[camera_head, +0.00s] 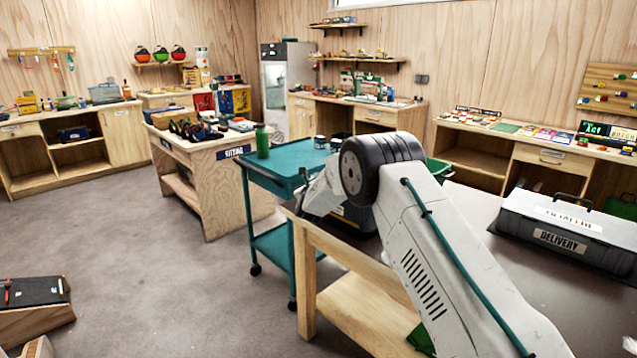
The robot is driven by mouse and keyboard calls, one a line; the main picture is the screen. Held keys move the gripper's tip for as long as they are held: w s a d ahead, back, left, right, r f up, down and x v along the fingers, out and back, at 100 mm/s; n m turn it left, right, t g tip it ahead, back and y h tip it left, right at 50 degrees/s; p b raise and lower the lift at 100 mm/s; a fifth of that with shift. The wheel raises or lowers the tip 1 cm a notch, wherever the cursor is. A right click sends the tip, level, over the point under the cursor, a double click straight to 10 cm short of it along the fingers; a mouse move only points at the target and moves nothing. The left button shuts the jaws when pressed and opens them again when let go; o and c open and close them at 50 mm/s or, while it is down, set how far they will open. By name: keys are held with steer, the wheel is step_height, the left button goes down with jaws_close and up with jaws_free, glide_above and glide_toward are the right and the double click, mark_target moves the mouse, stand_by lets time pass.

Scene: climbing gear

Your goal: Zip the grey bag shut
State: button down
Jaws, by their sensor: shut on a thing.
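My arm reaches across the foreground from the lower right, bends at a dark round joint and runs down to a white wrist part above the near bench. My gripper's fingers do not show; they are hidden behind or below the arm. A dark grey thing (352,217) with a pale label sits on the bench behind the wrist. The arm covers most of it, so I cannot tell whether it is the grey bag or whether a zip is open or shut.
A teal trolley (283,168) with a green bottle (262,141) stands behind the bench. A wooden table (200,146) holds climbing gear. Open floor (140,235) lies at the left.

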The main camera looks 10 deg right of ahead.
steer(key=shift+w+d, duration=0.15)
steer(key=shift+d, duration=0.1)
steer(key=c, duration=1.3)
jaws_free()
steer(key=shift+d, duration=0.1)
steer(key=shift+s+a, duration=0.25)
steer(key=shift+s, duration=0.1)
steer(key=v, duration=0.7)
steer(key=shift+d, duration=0.1)
